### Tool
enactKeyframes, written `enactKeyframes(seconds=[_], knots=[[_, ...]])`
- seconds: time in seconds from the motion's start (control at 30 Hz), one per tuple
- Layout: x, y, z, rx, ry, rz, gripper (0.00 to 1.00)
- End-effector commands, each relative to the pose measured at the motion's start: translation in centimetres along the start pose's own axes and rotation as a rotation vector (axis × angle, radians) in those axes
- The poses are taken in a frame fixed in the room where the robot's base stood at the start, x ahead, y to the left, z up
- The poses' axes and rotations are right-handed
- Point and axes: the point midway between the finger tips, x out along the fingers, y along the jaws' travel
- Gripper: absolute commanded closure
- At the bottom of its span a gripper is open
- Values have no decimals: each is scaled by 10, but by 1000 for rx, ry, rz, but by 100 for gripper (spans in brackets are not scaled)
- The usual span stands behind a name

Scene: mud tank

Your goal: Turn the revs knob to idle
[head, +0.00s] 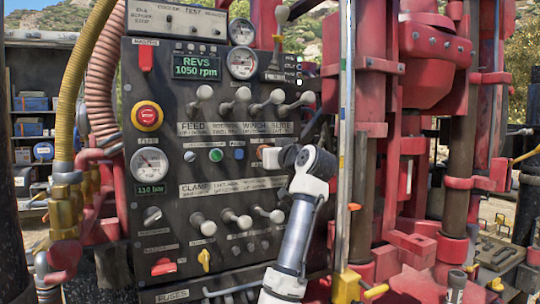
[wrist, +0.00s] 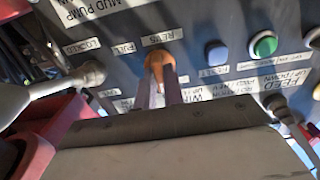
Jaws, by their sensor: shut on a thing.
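The orange revs knob (wrist: 158,60) sits on the dark control panel under a white REVS label (wrist: 161,36) in the wrist view. My gripper (wrist: 159,78) is shut on this knob, one finger on each side. In the head view my gripper (head: 262,156) is against the panel right of the green button, and it hides the knob there. The green display (head: 195,66) at the panel's upper left reads REVS 1050 rpm. The knob's exact pointer direction cannot be told.
A row of grey levers (head: 242,95) stands just above my gripper, another (head: 238,218) below. A green button (head: 216,155) and a blue button (head: 239,154) are to its left. A red emergency stop (head: 147,115) is farther left. Red rig columns (head: 375,130) rise at right.

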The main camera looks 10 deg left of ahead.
Motion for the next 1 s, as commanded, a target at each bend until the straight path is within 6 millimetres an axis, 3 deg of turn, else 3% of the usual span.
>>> enactKeyframes(seconds=[0.3,0.33,0.5,0.8,1.0], knots=[[0,0,0,-4,0,1,100],[0,0,0,-4,0,1,87],[0,0,0,-3,0,0,68],[-2,0,0,-2,1,1,68],[-29,0,4,-5,3,3,68]])
